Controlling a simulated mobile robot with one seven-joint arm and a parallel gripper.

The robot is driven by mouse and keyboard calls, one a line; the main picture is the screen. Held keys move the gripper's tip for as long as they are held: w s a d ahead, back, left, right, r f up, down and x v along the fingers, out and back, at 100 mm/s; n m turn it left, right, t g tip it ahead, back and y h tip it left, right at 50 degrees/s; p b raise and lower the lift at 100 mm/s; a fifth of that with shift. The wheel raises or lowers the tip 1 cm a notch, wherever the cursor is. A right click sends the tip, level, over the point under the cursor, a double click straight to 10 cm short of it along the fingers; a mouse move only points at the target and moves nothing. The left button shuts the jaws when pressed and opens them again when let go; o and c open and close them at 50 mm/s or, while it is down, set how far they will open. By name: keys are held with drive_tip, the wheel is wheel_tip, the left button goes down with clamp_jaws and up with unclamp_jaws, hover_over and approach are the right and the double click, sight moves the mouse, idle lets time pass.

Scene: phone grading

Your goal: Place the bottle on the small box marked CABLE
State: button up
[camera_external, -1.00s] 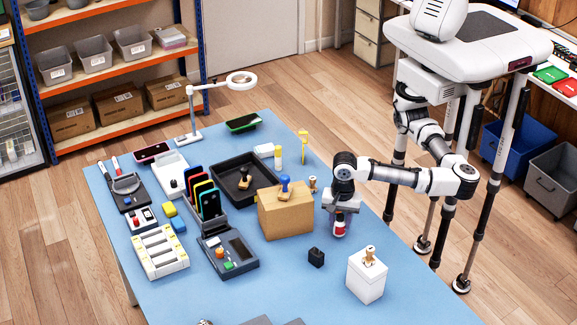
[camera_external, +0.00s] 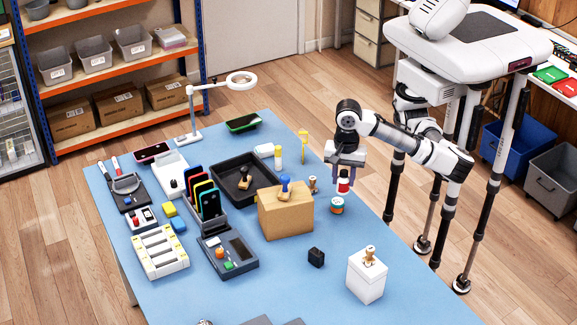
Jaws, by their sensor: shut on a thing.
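My gripper (camera_external: 344,178) points down above the right part of the blue table. It is shut on a small red bottle with a white band (camera_external: 343,184), held upright. The bottle's upper part is hidden between the fingers. Two boxes stand on the table: a brown box (camera_external: 287,216), with a blue-handled stamp (camera_external: 285,188) on top, and a smaller white box (camera_external: 366,282), with a wooden stamp (camera_external: 369,256) on top. No CABLE marking is legible on either one.
An orange and teal jar with a pale lid (camera_external: 337,206) stands just below the held bottle. A small black block (camera_external: 316,257) sits between the boxes. A black tray (camera_external: 244,180), phone rack (camera_external: 208,207) and lamp (camera_external: 194,115) stand further left. The table's front right is clear.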

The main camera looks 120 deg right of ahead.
drive_tip(key=w+d+r+m, duration=0.1)
drive_tip(key=w+d+m, duration=0.15)
drive_tip(key=d, duration=0.85)
drive_tip(key=w+d+r+m, duration=0.1)
drive_tip(key=d+m, duration=0.3)
drive_tip(key=d, duration=0.7)
drive_tip(key=w+d+r+m, duration=0.15)
drive_tip(key=d+m, duration=0.25)
drive_tip(key=d, duration=0.8)
drive_tip(key=m+b, duration=0.2)
drive_tip(key=m, duration=0.2)
hover_over(265, 148)
wheel_tip(265, 148, down, 14)
drive_tip(key=shift+f, duration=2.3)
drive_tip(key=o, duration=1)
drive_tip(key=shift+f, duration=0.1)
drive_tip(key=shift+c, duration=0.2)
